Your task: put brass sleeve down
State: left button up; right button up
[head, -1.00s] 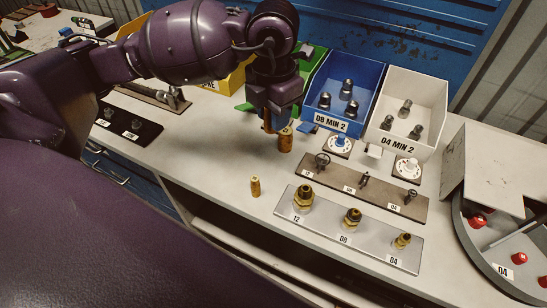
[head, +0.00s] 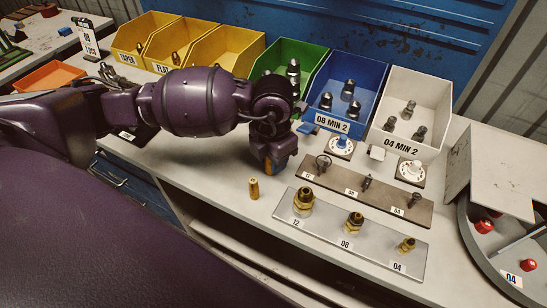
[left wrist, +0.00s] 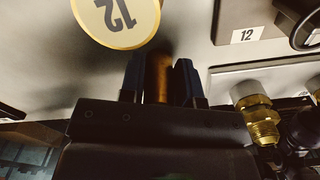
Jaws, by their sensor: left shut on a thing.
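My left gripper (head: 275,165) points down over the bench, left of the brown plate. It is shut on the brass sleeve (left wrist: 157,76), an upright brown-gold cylinder between the dark fingers in the left wrist view. In the head view the gripper mostly hides the sleeve. I cannot tell whether its lower end touches the bench. A pale disc with a gold rim, marked 12 (left wrist: 117,18), fills the top left of the wrist view. My right gripper is not in view.
A silver plate (head: 375,246) with brass fittings labelled 12, 08 and 04 lies in front right. The brown plate (head: 337,181) with dark parts is behind it. Green, blue (head: 371,75) and white bins (head: 438,92) stand at the back. Bare bench (head: 222,172) lies left of the gripper.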

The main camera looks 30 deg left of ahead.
pick_arm(q)
jog(key=shift+f, duration=0.1)
jog(key=o, duration=0.9)
jog(key=shift+o, duration=0.2)
jog(key=shift+r, duration=0.25)
notch_tip(320, 180, up, 11)
jog(key=shift+f+p, duration=0.15)
jog(key=shift+p, duration=0.5)
jog(key=shift+r, duration=0.55)
